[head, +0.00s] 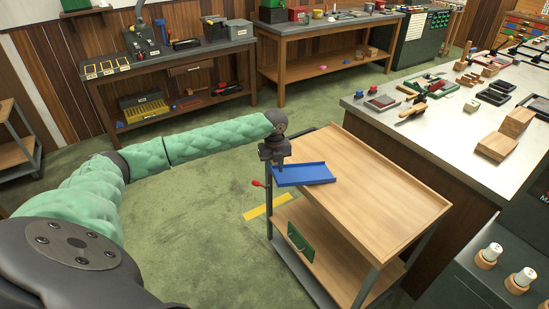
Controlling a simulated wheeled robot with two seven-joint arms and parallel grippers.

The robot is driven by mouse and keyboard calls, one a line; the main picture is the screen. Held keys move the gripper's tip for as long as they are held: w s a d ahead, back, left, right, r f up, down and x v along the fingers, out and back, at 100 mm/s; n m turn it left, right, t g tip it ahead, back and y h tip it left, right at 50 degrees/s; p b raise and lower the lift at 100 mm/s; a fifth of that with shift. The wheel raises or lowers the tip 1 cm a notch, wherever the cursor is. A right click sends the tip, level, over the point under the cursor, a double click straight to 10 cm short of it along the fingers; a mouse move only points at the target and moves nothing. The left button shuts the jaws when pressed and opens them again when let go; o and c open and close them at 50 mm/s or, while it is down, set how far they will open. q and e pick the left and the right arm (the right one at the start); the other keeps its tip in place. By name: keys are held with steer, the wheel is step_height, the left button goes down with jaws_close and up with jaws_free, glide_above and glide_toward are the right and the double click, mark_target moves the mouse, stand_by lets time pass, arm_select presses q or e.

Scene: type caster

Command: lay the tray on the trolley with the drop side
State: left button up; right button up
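The blue tray (308,175) is a shallow rectangle with a low rim, at the left part of the trolley's wooden top (385,205). Its left end reaches the trolley's left edge. My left gripper (278,164) points down at the tray's left end and appears shut on its rim; the fingertips are small and partly hidden. I cannot tell whether the tray touches the top or hangs just above it. The trolley has grey posts, a lower shelf and a red-knobbed lever (258,184) on its left side. My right gripper is out of view.
A green panel (300,243) shows at the trolley's lower shelf. A yellow strip (267,207) lies on the green floor beside the trolley. A grey-topped bench (440,130) with tools stands close to the right. Workbenches line the back wall. The trolley top's right part is bare.

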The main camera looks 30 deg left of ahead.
arm_select(q)
steer(key=shift+f, duration=0.8)
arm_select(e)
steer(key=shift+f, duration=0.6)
arm_select(q)
jaws_close()
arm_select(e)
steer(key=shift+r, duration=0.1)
